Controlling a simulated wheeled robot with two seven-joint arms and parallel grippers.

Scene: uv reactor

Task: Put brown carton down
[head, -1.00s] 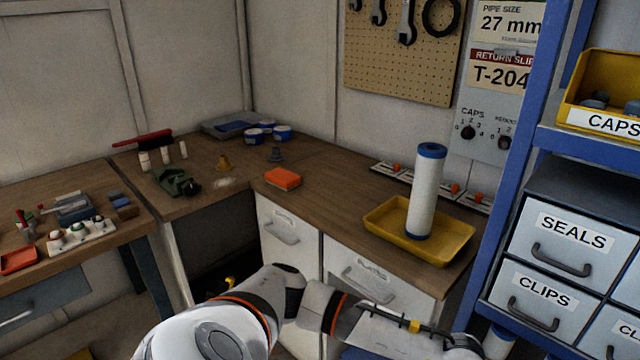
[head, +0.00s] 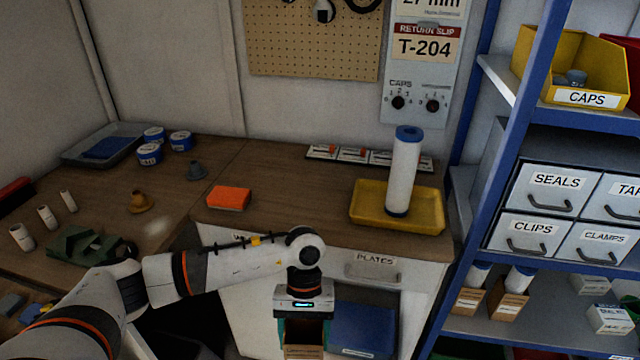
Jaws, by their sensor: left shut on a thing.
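My left gripper (head: 303,338) is at the bottom middle of the head view, pointing down in front of the white drawer cabinet. It is shut on a brown carton (head: 303,352). Only the top part of the carton shows; the rest is cut off by the lower picture edge. I cannot see what is below it. My right gripper is not in view.
A blue bin (head: 362,325) stands right of the carton, below the PLATES drawer (head: 372,270). Above is the bench with a yellow tray (head: 430,212) bearing a white filter cylinder (head: 403,175). Two similar cartons (head: 468,300) (head: 507,303) stand on the blue rack's lower shelf.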

